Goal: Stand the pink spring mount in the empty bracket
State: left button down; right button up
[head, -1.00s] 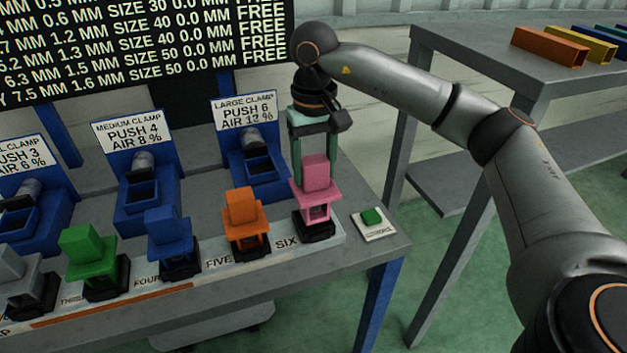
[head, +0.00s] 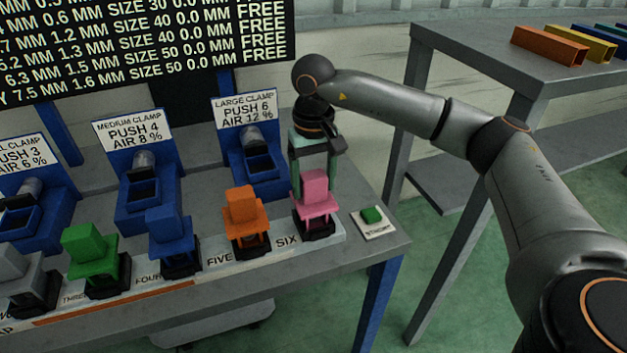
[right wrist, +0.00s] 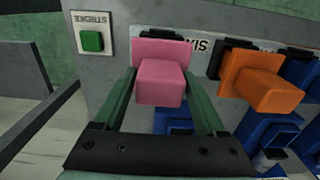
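The pink spring mount (head: 315,188) stands upright at the black bracket (head: 318,230) by the SIX label. Its lower legs meet the bracket, but I cannot tell whether it is fully seated. My right gripper (head: 315,178) points down, with green fingers on either side of the mount's block. In the right wrist view the mount (right wrist: 161,82) sits between the fingertips (right wrist: 162,72), which appear to touch the block's sides just above its plate. My left gripper is not in view.
An orange mount (head: 245,210) stands close by in place FIVE. Blue (head: 168,228) and green (head: 87,243) mounts stand farther left. A green button (head: 372,215) is right of the bracket. The large clamp (head: 257,165) stands behind. A grey table (head: 480,55) is at right.

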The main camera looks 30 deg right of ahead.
jog(key=shift+o, duration=1.2)
jog(key=shift+r, duration=0.1)
notch_tip(320, 180, up, 12)
